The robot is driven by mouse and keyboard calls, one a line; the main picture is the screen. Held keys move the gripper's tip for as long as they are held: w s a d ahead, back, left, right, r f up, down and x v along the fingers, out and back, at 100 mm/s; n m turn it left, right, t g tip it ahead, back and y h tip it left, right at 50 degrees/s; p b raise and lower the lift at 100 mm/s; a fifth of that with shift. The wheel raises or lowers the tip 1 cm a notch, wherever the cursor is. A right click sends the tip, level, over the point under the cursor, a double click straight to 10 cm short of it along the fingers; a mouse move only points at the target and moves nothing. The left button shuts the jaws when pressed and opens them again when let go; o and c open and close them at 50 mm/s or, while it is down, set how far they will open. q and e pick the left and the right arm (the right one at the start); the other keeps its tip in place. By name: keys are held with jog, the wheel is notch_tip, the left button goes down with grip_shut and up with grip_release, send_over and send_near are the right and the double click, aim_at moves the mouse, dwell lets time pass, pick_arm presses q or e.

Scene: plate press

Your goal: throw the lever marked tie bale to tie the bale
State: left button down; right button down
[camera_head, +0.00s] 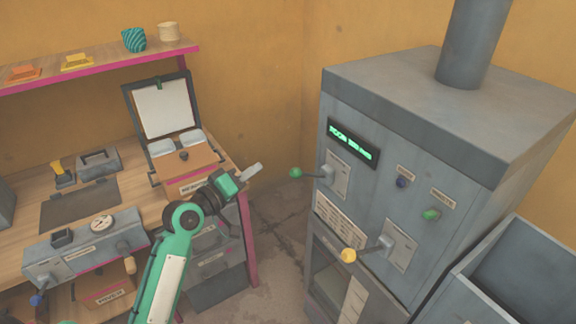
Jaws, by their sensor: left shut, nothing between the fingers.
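The grey press cabinet (350,110) stands at the right. A lever with a green knob (296,173) sticks out to the left from its upper slotted plate. A lever with a yellow knob (348,255) sticks out from a lower plate. I cannot read which one is marked tie bale. My left gripper (254,171) is shut and empty, left of the green knob and apart from it in the picture. My right gripper is not in view.
A green-lit display (353,144), a blue button (401,183) and a green button (431,215) are on the cabinet front. An open grey bin (520,270) adjoins it at right. A cluttered wooden workbench (20,228) is at left, with floor between.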

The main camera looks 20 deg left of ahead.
aim_at(310, 174)
pick_arm(q)
jog(key=p+x, duration=0.4)
jog(key=x, duration=0.6)
jog(key=shift+s+d+f+p, duration=0.85)
jog(key=shift+s+d+f, duration=0.3)
jog(key=shift+s, duration=0.05)
